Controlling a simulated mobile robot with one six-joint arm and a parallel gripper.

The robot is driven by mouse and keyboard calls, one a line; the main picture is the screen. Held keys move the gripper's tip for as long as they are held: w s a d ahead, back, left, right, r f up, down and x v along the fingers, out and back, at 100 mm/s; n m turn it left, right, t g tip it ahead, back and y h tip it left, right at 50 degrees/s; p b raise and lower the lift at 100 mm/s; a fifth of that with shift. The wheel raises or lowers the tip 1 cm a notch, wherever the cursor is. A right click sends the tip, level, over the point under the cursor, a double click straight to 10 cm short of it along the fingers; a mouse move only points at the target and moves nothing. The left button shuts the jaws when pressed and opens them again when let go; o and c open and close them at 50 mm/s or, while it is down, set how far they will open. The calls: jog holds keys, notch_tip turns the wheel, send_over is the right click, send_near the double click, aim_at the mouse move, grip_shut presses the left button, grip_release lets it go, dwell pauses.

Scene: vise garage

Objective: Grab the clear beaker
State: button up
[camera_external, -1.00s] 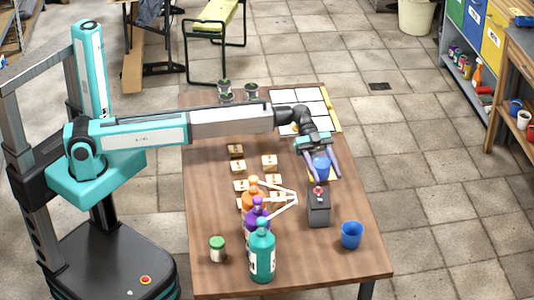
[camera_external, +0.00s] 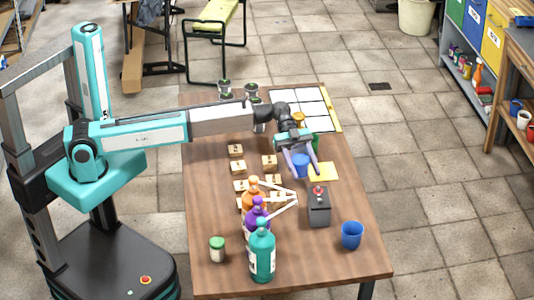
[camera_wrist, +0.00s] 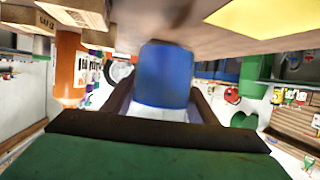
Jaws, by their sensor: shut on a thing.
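My gripper (camera_external: 301,170) is low over the middle right of the wooden table, left of a yellow square. Its fingers are shut on a beaker (camera_external: 301,164) that shows blue in the outside view. In the wrist view the beaker (camera_wrist: 165,75) stands between the fingers, with a solid blue part and a paler, see-through band nearer the gripper. The blue looks like its contents. I cannot tell whether its base touches the table.
A yellow square (camera_external: 323,172) lies right of the gripper. A dark box with a red top (camera_external: 319,207) and a blue cup (camera_external: 352,235) stand nearer the front. Orange, purple and teal bottles (camera_external: 262,252) stand front left. Several small wooden blocks (camera_external: 269,162) lie left. A white tiled panel (camera_external: 300,96) lies behind.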

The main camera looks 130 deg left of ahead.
jog(key=shift+s+d+r+b, duration=0.15)
jog(key=shift+s+d, duration=0.55)
jog(key=shift+s, duration=0.55)
jog(key=shift+s+d+r+b, duration=0.1)
jog(key=shift+s+d+b, duration=0.1)
jog(key=shift+s+d, duration=0.8)
jog(key=shift+s+d+r+b, duration=0.15)
jog(key=shift+s+d, duration=0.3)
jog(key=shift+s, duration=1.05)
jog(key=shift+s, duration=0.1)
